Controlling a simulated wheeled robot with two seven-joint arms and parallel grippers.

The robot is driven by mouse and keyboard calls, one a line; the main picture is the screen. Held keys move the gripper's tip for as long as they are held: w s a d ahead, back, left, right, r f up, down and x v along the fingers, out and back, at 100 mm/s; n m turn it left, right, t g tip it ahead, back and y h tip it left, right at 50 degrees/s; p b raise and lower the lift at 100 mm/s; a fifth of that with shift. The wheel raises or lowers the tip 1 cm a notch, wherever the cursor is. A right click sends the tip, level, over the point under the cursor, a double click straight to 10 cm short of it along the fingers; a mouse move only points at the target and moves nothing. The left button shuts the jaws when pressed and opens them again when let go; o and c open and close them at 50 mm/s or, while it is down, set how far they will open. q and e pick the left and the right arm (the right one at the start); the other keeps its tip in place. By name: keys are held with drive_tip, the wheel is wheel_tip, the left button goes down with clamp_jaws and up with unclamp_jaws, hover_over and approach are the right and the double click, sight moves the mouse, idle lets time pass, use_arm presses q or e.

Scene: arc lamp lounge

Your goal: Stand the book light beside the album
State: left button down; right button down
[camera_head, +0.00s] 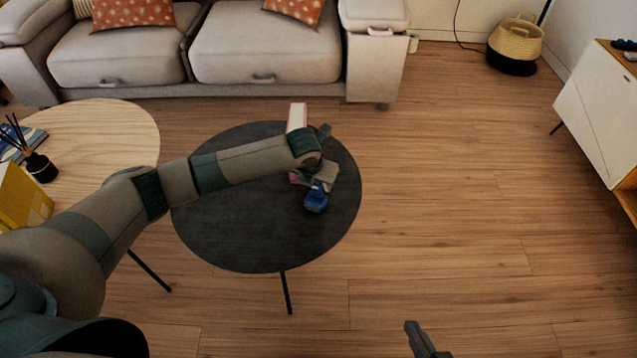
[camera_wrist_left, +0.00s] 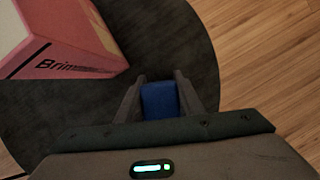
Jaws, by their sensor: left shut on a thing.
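My left arm reaches across the dark round table (camera_head: 235,235). Its gripper (camera_head: 317,187) is shut on a blue thing (camera_head: 316,203), which I take to be the book light. In the left wrist view, the blue thing (camera_wrist_left: 160,100) sits between the two fingers; its lower part is hidden. One tip of my right gripper (camera_head: 420,342) shows at the bottom edge.
A light wooden table (camera_head: 110,130) on the left carries a reed diffuser (camera_head: 40,165) and a yellow box (camera_head: 22,200). A sofa (camera_head: 265,55) stands behind. The floor to the right is clear up to a white cabinet (camera_head: 600,115). The dark table's front left is bare.

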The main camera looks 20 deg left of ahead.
idle(0.3)
use_arm(q)
drive_tip(key=c, duration=1.2)
unclamp_jaws()
drive_tip(key=shift+s+r, duration=0.1)
drive_tip(key=shift+r, duration=0.3)
drive_tip(key=p+v, duration=0.1)
drive_tip(key=v, duration=0.2)
drive_tip(key=p+v, duration=0.1)
drive_tip(key=v, duration=0.7)
drive_tip(key=shift+s+r, duration=0.1)
drive_tip(key=shift+r, duration=0.05)
use_arm(e)
drive_tip(key=s+d+f+g, duration=0.1)
drive_tip(key=s+d+f+g+h, duration=0.1)
drive_tip(key=s+d+g, duration=0.1)
drive_tip(key=shift+f, duration=0.25)
